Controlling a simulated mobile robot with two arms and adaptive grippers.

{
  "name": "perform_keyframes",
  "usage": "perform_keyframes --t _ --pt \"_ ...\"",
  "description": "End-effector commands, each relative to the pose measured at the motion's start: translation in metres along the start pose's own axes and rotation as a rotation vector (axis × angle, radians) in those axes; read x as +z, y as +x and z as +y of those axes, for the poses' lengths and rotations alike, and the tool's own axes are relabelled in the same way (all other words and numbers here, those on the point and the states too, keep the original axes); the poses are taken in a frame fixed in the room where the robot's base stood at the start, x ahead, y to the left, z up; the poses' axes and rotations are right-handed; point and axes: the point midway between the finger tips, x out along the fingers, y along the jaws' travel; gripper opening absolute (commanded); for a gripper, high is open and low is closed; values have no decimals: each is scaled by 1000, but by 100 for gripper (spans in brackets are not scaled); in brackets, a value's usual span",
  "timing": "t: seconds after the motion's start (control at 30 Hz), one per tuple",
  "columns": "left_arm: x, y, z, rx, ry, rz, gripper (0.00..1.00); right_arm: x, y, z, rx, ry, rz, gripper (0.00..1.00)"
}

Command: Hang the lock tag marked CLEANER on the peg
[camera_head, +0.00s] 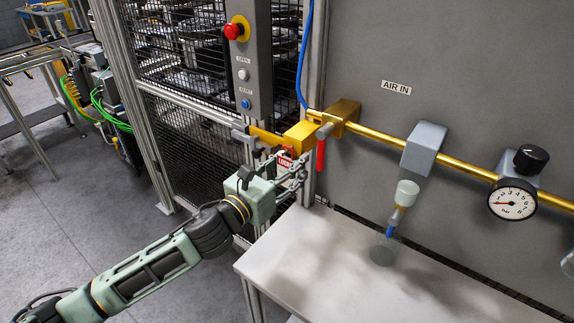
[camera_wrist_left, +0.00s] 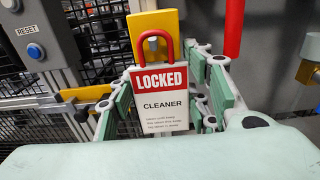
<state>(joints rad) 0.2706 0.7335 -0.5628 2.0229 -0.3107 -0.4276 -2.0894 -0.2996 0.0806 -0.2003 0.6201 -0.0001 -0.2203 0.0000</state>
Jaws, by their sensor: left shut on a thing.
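The lock tag marked CLEANER (camera_wrist_left: 160,105) is a white plate with a red LOCKED band and a red shackle on top. It also shows small in the head view (camera_head: 285,161). My left gripper (camera_head: 289,170) is shut on the tag, with green fingers on both sides of it in the left wrist view (camera_wrist_left: 165,108). The tag is upright, in front of a yellow block (camera_wrist_left: 163,22). A small grey part, perhaps the peg (camera_wrist_left: 153,43), shows inside the shackle loop; I cannot tell whether the shackle is around it or only in front of it. My right gripper is out of view.
A red valve handle (camera_head: 321,155) hangs just right of the gripper, below the brass pipe (camera_head: 386,140). A button panel (camera_head: 243,60) stands on the mesh fence behind. A white table (camera_head: 300,262) lies below, with a bottle (camera_head: 406,194) above it.

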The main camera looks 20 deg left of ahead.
Motion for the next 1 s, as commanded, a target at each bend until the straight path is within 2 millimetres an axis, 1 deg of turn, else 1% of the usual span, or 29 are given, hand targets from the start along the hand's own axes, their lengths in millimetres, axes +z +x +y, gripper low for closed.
perform_keyframes --t 0.17,0.2,0.43,0.77,0.87,0.97,1.0 --pt "0 0 0 0 0 0 32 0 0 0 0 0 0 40" --pt "0 0 0 0 0 0 48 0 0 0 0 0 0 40" --pt "0 0 0 0 0 0 67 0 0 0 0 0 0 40" --pt "0 -2 0 0 0 1 67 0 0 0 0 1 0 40" --pt "-1 -9 0 0 0 2 67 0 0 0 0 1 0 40" --pt "-2 -24 0 0 1 4 67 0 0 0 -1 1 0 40" --pt "-2 -32 0 -1 1 5 67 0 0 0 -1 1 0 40"
